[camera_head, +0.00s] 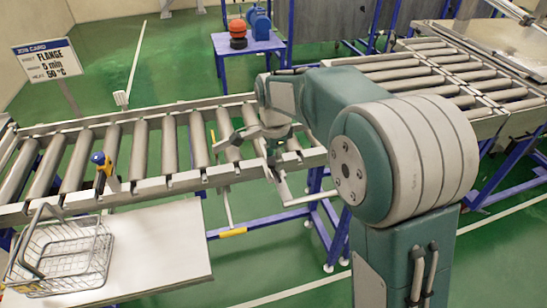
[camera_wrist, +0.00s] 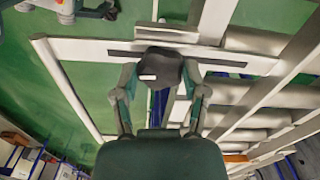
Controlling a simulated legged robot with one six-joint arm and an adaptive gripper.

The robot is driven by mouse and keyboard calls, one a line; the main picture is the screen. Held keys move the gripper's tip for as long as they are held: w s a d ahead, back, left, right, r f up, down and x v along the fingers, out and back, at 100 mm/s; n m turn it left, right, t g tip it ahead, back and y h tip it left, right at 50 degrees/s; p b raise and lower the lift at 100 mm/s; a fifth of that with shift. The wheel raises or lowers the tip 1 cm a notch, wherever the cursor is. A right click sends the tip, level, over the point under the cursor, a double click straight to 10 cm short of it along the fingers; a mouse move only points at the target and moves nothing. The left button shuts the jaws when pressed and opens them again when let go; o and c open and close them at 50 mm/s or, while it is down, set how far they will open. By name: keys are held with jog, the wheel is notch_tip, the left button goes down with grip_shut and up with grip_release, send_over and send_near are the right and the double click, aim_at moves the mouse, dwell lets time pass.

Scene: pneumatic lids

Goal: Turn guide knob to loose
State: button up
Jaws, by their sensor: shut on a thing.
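The dark guide knob (camera_wrist: 160,68) sits on a pale slotted bar (camera_wrist: 90,48) in the wrist view. My gripper (camera_wrist: 160,88) has one finger on each side of the knob and is shut on it. In the head view my gripper (camera_head: 247,137) is low over the front side of the roller conveyor (camera_head: 140,150). The knob cannot be made out there behind my gripper and arm. I cannot read any loose or tight marking on the knob.
A blue-topped fitting (camera_head: 102,163) stands on the conveyor's front rail. A wire basket (camera_head: 75,258) rests on a pale side table (camera_head: 165,240). A job card sign (camera_head: 48,62) stands at left.

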jog(key=n, duration=0.8)
jog(key=shift+w, duration=0.1)
jog(key=n, duration=0.7)
jog(key=shift+d, duration=0.1)
jog(key=n, duration=0.4)
jog(key=shift+y, duration=0.3)
jog(key=n, duration=0.3)
jog(key=shift+n, duration=0.3)
jog(key=n, duration=0.3)
jog(key=shift+n, duration=2.2)
